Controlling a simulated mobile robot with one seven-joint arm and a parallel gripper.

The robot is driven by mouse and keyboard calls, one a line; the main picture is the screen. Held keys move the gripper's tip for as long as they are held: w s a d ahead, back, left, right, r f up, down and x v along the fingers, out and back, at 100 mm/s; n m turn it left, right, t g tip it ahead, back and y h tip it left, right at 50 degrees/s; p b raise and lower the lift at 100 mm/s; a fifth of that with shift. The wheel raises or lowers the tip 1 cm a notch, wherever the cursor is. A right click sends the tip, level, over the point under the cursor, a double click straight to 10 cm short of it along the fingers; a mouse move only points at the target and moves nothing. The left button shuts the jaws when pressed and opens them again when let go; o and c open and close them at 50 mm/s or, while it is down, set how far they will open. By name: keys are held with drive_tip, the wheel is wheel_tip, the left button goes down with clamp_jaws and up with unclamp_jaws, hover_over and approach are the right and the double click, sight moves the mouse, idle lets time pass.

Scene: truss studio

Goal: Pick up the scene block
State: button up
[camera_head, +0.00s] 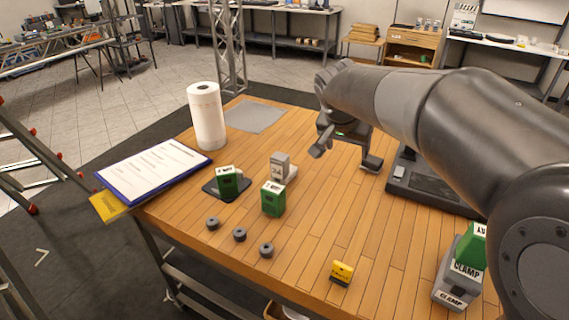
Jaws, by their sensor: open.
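Several small labelled blocks are on the wooden table (310,225), and I cannot read which one is the scene block. One green block (227,183) sits on a dark square pad (240,191). Another green block (273,203) stands on bare wood to its right. A grey block (280,168) with a label stands behind them. At the right, a green block (470,248) rests on or against a grey block marked CLAMP (453,292). My gripper (346,155) is open and empty, above the table, behind and right of the grey block.
Three dark rings (239,234) lie near the front left. A paper roll (206,116), a blue clipboard (187,178) and a grey mat (254,116) are at the left and back. A dark device (428,185) is at the right. The table centre is clear.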

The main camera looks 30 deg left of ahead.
drive_tip(key=t, duration=0.1)
approach(281, 162)
wheel_tip(281, 162, down, 2)
drive_tip(key=w, duration=0.3)
drive_tip(key=x, duration=0.3)
drive_tip(key=a+x, duration=0.1)
drive_tip(key=x, duration=0.6)
drive_tip(key=shift+a+f, duration=0.25)
drive_tip(key=shift+f, duration=0.25)
drive_tip(key=c, duration=1.2)
drive_tip(key=shift+r, duration=0.1)
drive_tip(key=shift+r, duration=0.1)
